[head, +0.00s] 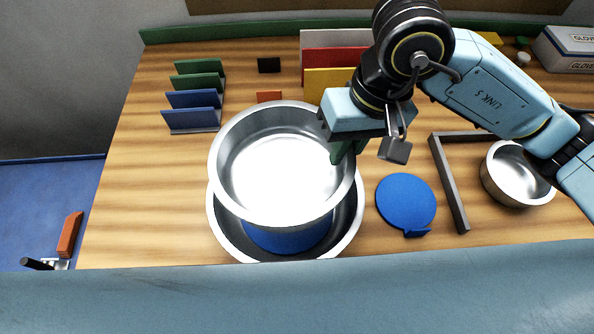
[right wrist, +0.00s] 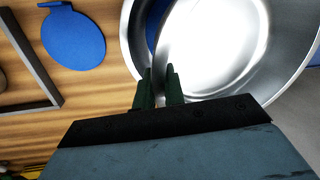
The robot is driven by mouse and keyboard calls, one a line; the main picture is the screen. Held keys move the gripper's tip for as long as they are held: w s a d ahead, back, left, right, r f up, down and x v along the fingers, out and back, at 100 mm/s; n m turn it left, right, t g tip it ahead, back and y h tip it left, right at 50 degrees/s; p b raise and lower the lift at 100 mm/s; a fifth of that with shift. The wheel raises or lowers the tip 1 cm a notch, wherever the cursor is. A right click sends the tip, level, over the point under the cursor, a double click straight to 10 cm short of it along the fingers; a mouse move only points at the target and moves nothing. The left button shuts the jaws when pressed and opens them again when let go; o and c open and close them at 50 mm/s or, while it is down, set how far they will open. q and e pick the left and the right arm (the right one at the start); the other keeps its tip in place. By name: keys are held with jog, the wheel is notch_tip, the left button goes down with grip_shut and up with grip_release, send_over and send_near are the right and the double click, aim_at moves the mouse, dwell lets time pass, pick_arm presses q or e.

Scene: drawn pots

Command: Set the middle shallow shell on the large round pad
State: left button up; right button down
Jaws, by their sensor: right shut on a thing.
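The middle shallow shell (head: 235,190) is a round silver metal pan, held over a wider metal shell (head: 222,230). The large round pad (head: 290,238) is blue and lies inside that wider shell, mostly hidden by the middle shell. My right gripper (head: 345,152) is shut on the middle shell's right rim. In the right wrist view its dark green fingers (right wrist: 160,85) pinch the rim of the middle shell (right wrist: 215,60). I cannot tell whether the shell touches the pad. An orange finger of my left gripper (head: 70,235) seems to show at the far left, away from the shells.
A smaller blue pad (head: 405,200) with a tab lies to the right. Beyond it are a grey angled bar (head: 450,185) and a small metal shell (head: 517,178). Coloured upright racks (head: 195,98) and a glove box (head: 570,48) stand behind.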

aim_at(342, 172)
jog(key=f, duration=0.3)
jog(key=shift+s+f, duration=0.15)
jog(key=shift+s, duration=0.25)
notch_tip(342, 172, down, 2)
jog(key=shift+w+f, duration=0.1)
jog(key=shift+f, duration=0.05)
notch_tip(342, 172, down, 4)
jog(key=shift+f+p, duration=0.15)
jog(key=shift+p, duration=0.2)
pick_arm(q)
jog(key=shift+s+r, duration=0.25)
jog(key=shift+s, duration=0.6)
pick_arm(e)
jog(key=c, duration=1.8)
grip_release()
jog(key=shift+o, duration=0.2)
jog(key=shift+w, duration=0.1)
pick_arm(q)
jog(key=shift+s+f+b, duration=0.1)
jog(key=shift+f+b, duration=0.4)
pick_arm(e)
notch_tip(342, 172, up, 12)
jog(key=d, duration=0.2)
jog(key=shift+w+d, duration=0.15)
jog(key=shift+w, duration=0.05)
jog(key=shift+f, duration=0.15)
